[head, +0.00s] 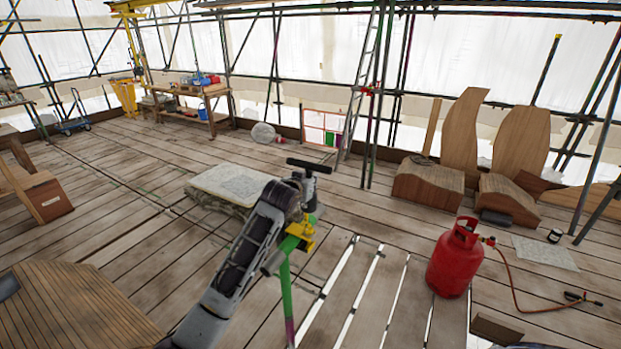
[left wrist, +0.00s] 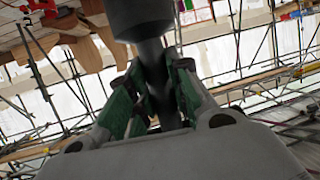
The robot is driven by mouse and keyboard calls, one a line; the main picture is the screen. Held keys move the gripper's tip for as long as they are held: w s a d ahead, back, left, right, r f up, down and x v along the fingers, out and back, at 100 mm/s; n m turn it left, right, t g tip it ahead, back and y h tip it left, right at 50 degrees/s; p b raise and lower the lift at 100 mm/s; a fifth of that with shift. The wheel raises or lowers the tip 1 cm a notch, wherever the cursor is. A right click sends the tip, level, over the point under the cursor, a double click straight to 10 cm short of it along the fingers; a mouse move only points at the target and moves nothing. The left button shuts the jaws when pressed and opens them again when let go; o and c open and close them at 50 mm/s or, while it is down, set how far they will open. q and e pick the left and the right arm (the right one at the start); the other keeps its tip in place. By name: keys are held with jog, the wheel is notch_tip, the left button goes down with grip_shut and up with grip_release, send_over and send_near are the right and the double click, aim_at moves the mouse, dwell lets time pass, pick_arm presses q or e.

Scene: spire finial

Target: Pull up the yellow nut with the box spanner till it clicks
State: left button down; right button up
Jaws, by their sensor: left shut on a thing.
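My left gripper (head: 303,195) is above the green post (head: 287,285) near the middle of the head view. It is shut on the box spanner, whose dark T-shaped cross bar (head: 308,165) shows just above the gripper. In the left wrist view the green-padded fingers (left wrist: 154,85) close on the spanner's dark grey shaft (left wrist: 153,58), with a wider round part at the top of that view. A yellow piece (head: 300,232), seemingly the yellow nut, shows just below the gripper at the post's top. Whether the spanner's socket sits on it is hidden. My right gripper is out of view.
A red gas bottle (head: 455,262) with a hose stands on the plank floor to the right. A pale slab stack (head: 228,184) lies behind my arm. Curved wooden pieces (head: 465,135) stand at the back right. Open gaps (head: 338,275) show between planks near the post.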

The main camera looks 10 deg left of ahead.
pick_arm(q)
jog(key=shift+f, duration=0.35)
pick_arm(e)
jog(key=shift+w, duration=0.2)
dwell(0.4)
pick_arm(q)
jog(key=shift+f, duration=0.35)
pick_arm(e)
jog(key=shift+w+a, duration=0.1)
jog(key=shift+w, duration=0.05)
pick_arm(q)
jog(key=shift+f, duration=0.35)
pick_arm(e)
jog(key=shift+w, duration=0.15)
pick_arm(q)
jog(key=shift+f, duration=0.35)
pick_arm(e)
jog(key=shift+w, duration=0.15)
pick_arm(q)
jog(key=shift+f, duration=0.35)
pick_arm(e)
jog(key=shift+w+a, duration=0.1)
pick_arm(q)
jog(key=shift+f, duration=0.35)
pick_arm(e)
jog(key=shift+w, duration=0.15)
